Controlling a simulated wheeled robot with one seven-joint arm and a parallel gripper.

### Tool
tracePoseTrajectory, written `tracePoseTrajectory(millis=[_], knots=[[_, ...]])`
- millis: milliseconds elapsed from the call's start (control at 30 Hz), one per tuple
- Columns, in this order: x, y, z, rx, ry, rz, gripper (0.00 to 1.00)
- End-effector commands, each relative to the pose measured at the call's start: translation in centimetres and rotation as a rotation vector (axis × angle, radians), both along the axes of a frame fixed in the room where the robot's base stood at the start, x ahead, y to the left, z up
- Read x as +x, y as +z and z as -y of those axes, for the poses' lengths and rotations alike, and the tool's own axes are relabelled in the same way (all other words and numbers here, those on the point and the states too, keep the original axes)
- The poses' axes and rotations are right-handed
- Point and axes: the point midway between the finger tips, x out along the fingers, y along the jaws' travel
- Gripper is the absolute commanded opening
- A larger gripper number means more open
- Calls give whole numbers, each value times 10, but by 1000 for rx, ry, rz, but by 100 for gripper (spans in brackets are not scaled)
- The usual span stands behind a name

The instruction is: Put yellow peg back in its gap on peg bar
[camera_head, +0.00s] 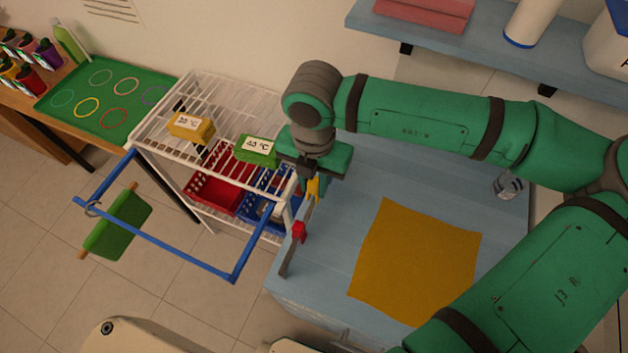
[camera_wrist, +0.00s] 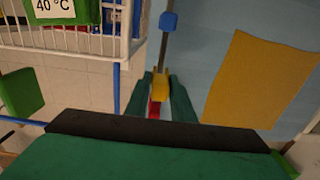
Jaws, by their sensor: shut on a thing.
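The yellow peg (camera_head: 313,188) is between the fingers of my gripper (camera_head: 312,180), which is shut on it. In the wrist view the yellow peg (camera_wrist: 160,86) shows between the green fingertips (camera_wrist: 162,90). The peg bar (camera_head: 289,260) is a dark narrow strip along the left side of the blue table. A red peg (camera_head: 299,231) stands on its near part. The wrist view shows a blue peg (camera_wrist: 168,21) farther along the bar (camera_wrist: 163,50), with the yellow peg between blue and red. I cannot tell whether the yellow peg's base touches the bar.
A white wire rack (camera_head: 160,147) with a yellow box (camera_head: 191,126), a green box (camera_head: 258,150) and baskets stands left of the bar. A blue rail (camera_head: 160,240) holds a green hanging piece (camera_head: 117,224). A flat orange cloth (camera_head: 415,262) lies on the blue table (camera_head: 350,215).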

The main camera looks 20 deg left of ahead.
Motion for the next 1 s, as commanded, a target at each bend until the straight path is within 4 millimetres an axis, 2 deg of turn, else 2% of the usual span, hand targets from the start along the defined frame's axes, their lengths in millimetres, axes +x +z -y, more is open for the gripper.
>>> tracePoseTrajectory(millis=[1000], knots=[[0, -18, 0, -1, 0, 0, 9]])
